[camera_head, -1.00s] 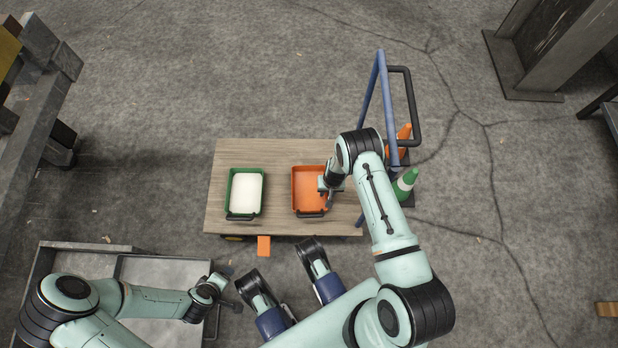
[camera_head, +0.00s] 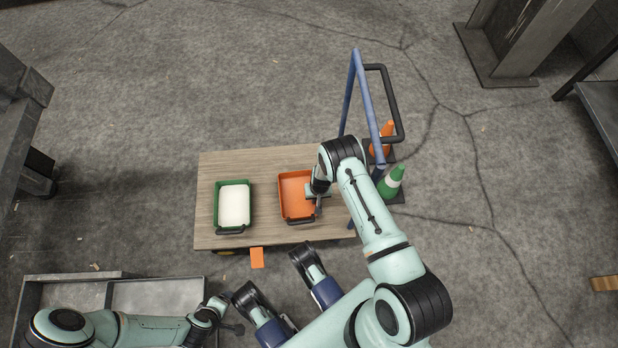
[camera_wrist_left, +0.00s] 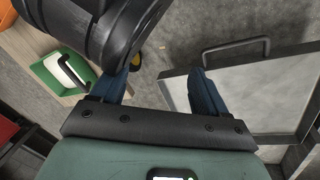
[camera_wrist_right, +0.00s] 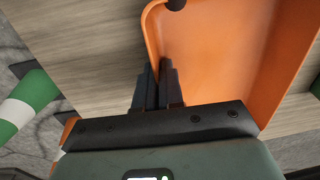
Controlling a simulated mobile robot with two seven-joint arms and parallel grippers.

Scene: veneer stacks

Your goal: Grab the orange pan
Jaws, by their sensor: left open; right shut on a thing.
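The orange pan (camera_head: 293,193) lies on the right part of a wooden cart top, its dark handle toward me. My right gripper (camera_head: 316,199) is at the pan's right side. In the right wrist view, its fingers (camera_wrist_right: 166,86) are close together at the edge of the orange pan (camera_wrist_right: 218,60), shut on its wall; the exact contact is partly hidden. My left gripper (camera_head: 231,312) is low at the left, away from the pan, near a grey metal cart. In the left wrist view its fingers (camera_wrist_left: 160,88) are spread apart with nothing between them.
A green pan with white inside (camera_head: 234,205) sits left on the wooden cart top (camera_head: 258,168). A blue frame with a black handle (camera_head: 390,100) rises at the cart's right. An orange cone (camera_head: 384,138) and a green-white cone (camera_head: 392,182) stand beside it. The grey metal cart (camera_head: 160,295) is at lower left.

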